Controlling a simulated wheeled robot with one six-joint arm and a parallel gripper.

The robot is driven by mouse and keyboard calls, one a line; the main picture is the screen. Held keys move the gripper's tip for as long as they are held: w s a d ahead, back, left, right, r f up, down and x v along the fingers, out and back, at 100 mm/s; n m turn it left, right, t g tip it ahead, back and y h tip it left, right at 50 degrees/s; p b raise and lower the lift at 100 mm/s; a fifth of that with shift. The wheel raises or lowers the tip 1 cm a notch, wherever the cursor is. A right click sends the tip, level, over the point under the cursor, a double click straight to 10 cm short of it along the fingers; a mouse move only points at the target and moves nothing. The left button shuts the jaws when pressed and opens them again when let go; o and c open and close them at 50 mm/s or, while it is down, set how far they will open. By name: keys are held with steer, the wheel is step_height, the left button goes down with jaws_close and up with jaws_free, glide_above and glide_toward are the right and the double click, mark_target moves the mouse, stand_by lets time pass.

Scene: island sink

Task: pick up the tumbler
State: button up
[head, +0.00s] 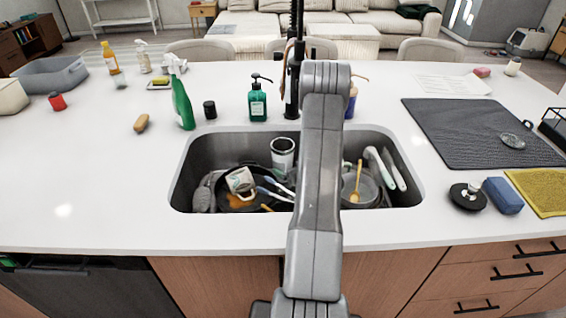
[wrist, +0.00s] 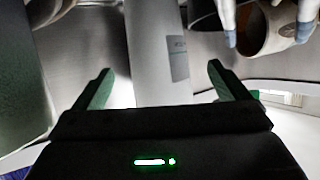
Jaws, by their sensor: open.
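The tumbler (head: 283,158) stands in the sink near its back wall, pale with a dark opening and a dark label. In the wrist view, a pale cylinder with a grey label, which looks like the tumbler (wrist: 152,45), shows between the two fingers of my gripper (wrist: 160,68). My gripper is open, with gaps on both sides of the cylinder. I cannot tell how deep the cylinder sits between the fingers. In the head view my arm reaches over the sink and hides my gripper.
The sink (head: 180,190) also holds a tilted mug (head: 240,180), a dark pan, utensils and a pot (head: 360,188). A green soap bottle (head: 257,104) and the black faucet (head: 292,80) stand behind the sink.

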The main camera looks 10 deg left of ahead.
mark_target(288, 166)
steer(key=p+x, duration=0.1)
steer(key=x, duration=0.4)
steer(key=shift+f+p, duration=0.1)
steer(key=shift+p, duration=0.2)
steer(key=c, duration=1.1)
steer(key=shift+c, duration=0.7)
steer(key=shift+w, duration=0.1)
